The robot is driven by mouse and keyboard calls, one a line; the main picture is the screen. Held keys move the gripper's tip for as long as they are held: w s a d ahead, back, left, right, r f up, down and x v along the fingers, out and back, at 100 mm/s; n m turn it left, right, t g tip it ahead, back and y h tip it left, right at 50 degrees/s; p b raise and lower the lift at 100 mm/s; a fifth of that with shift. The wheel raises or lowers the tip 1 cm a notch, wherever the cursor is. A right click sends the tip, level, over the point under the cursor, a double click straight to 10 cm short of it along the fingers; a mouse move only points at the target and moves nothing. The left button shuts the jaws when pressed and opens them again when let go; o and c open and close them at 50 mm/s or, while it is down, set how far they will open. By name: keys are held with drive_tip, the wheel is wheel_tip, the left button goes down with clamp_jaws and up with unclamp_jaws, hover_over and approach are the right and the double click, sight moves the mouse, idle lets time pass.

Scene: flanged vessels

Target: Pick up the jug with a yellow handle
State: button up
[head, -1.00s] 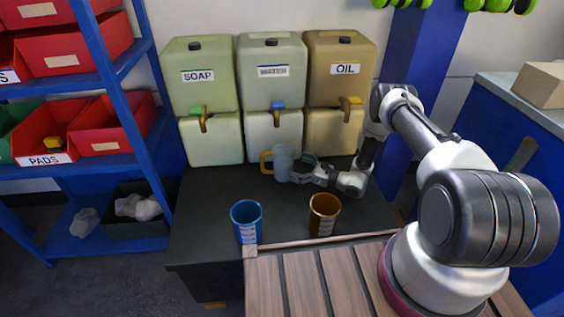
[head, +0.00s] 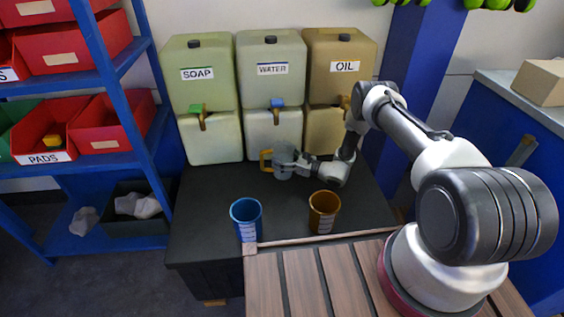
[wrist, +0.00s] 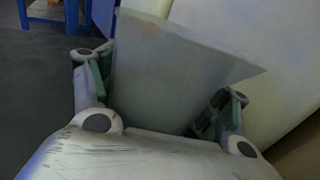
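The jug with a yellow handle (head: 284,158) is pale grey and stands upright on the dark bench top, in front of the water container. Its yellow handle (head: 265,160) points left, away from my gripper. My gripper (head: 291,166) reaches in from the right at the height of the jug's body. In the wrist view the jug's pale wall (wrist: 165,75) fills the space between the two green-padded fingers of my gripper (wrist: 160,95). The fingers are spread wide on either side of it. Whether both pads touch the wall is not clear.
Soap (head: 200,75), water (head: 272,70) and oil (head: 340,70) containers stand close behind the jug. A blue cup (head: 246,218) and an orange-brown cup (head: 323,211) stand on the bench (head: 205,200) nearer me. A blue shelf rack (head: 110,75) is at left.

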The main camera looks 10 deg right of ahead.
drive_tip(key=c, duration=0.3)
drive_tip(key=shift+r, duration=0.15)
drive_tip(key=shift+c, duration=0.2)
